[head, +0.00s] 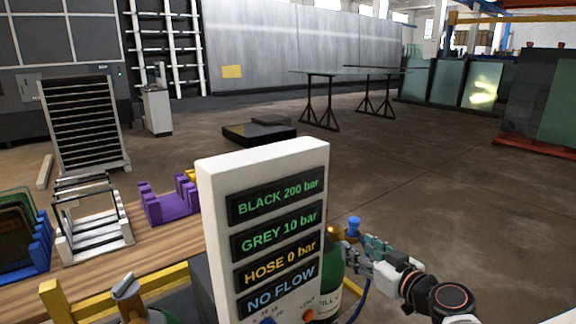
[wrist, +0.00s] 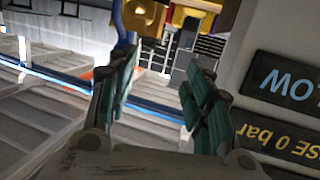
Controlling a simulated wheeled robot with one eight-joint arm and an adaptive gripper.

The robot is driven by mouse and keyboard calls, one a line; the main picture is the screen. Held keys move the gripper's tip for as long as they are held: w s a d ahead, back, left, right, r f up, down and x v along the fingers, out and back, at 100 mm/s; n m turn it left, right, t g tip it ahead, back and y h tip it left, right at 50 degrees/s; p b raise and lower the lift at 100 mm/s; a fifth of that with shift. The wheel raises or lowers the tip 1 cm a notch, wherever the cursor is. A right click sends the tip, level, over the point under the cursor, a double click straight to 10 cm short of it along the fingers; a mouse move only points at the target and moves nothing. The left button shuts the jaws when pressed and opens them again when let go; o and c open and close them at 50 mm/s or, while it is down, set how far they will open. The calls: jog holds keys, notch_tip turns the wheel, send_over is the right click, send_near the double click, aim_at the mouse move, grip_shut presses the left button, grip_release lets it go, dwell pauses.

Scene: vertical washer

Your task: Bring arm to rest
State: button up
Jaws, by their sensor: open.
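My gripper (head: 362,250) is at the right of the white display panel (head: 212,225), with my arm reaching in from the lower right. In the wrist view its two green-padded fingers (wrist: 157,95) stand apart, with nothing seen between them. A blue knob (head: 353,226) on a brass fitting shows just beside the fingertips in the head view; I cannot tell if they touch. Brass-coloured fittings (wrist: 143,16) lie beyond the fingertips in the wrist view. The panel reads BLACK 200 bar, GREY 10 bar, HOSE 0 bar and NO FLOW.
A green cylinder (head: 328,268) stands partly hidden behind the panel, close to my gripper. A blue hose (head: 362,296) hangs below the fingers. Purple (head: 167,206) and white racks (head: 92,232) stand on the wooden bench at left. Open floor (head: 430,190) lies behind and right.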

jog(key=s+a+r+g+h+p, duration=0.1)
jog(key=s+a+r+g, duration=0.1)
jog(key=s+a+g, duration=0.15)
jog(key=s+d+f+m+g+h+b, duration=0.1)
jog(key=s+d+m+g+h, duration=0.1)
jog(key=s, duration=0.7)
jog(key=s+d+f+m+g+h+b, duration=0.1)
jog(key=s+d+f+m+g+h, duration=0.1)
jog(key=s, duration=0.7)
jog(key=shift+d+f+h, duration=0.3)
jog(key=shift+h, duration=0.2)
jog(key=shift+a, duration=0.1)
